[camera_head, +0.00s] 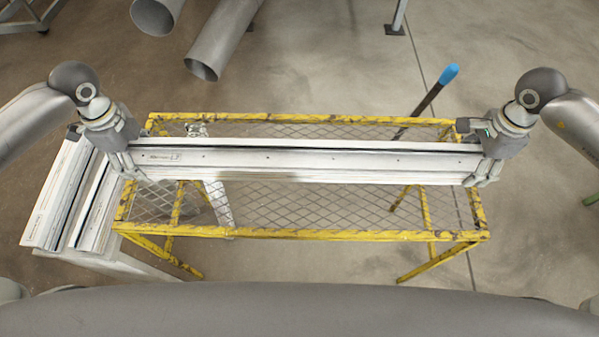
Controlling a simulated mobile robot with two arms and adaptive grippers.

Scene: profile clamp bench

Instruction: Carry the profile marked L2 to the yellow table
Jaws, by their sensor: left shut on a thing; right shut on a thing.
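A long silver profile (310,161) spans the view from left to right over the yellow table (300,233), which has a mesh top and a yellow frame. A small mark shows near the profile's left end, but it is too small to read. My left gripper (122,165) is shut on the left end of this profile. My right gripper (484,172) is shut on its right end. The profile lies roughly level and parallel to the table's long edges. I cannot tell whether it touches the mesh or hangs above it.
More silver profiles (72,200) lie on a light support at the left, close to the table's left end. A dark rod with a blue end (447,75) leans behind the table at the right. Large grey pipes (222,40) are at the top. Open floor surrounds the table's right side.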

